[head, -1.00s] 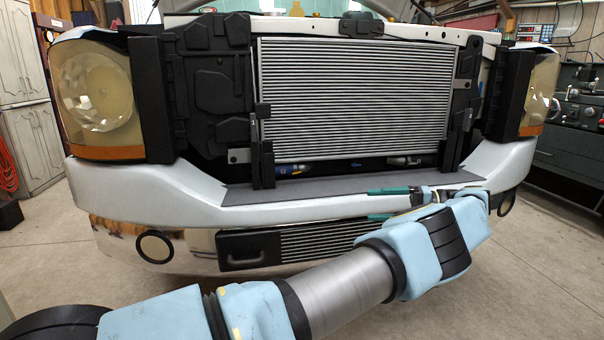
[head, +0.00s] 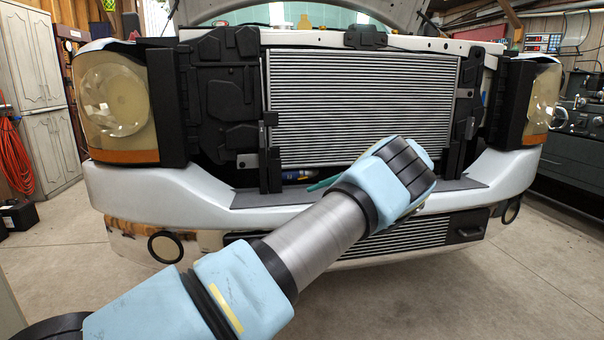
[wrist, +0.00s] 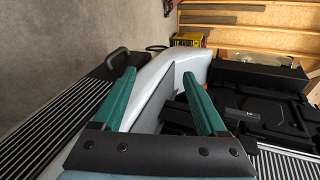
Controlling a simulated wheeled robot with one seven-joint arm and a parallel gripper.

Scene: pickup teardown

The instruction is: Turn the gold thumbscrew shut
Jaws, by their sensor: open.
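I cannot make out a gold thumbscrew in either view. My gripper (wrist: 159,75) has two green fingers spread wide apart in the wrist view, with nothing between their tips. Beyond the fingers lie the pale bumper (wrist: 186,66) and the black front panel (wrist: 245,98) of the pickup. In the head view my arm's wrist hides most of the gripper; only a green finger (head: 325,183) shows, in front of the lower edge of the radiator (head: 350,105).
The pale bumper (head: 185,198) runs across the truck front, with a lower grille (head: 405,235) and a black handle (head: 470,234) below. Headlights (head: 115,100) flank the radiator. A blue part (head: 298,175) sits under the radiator. The concrete floor (head: 530,270) at right is clear.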

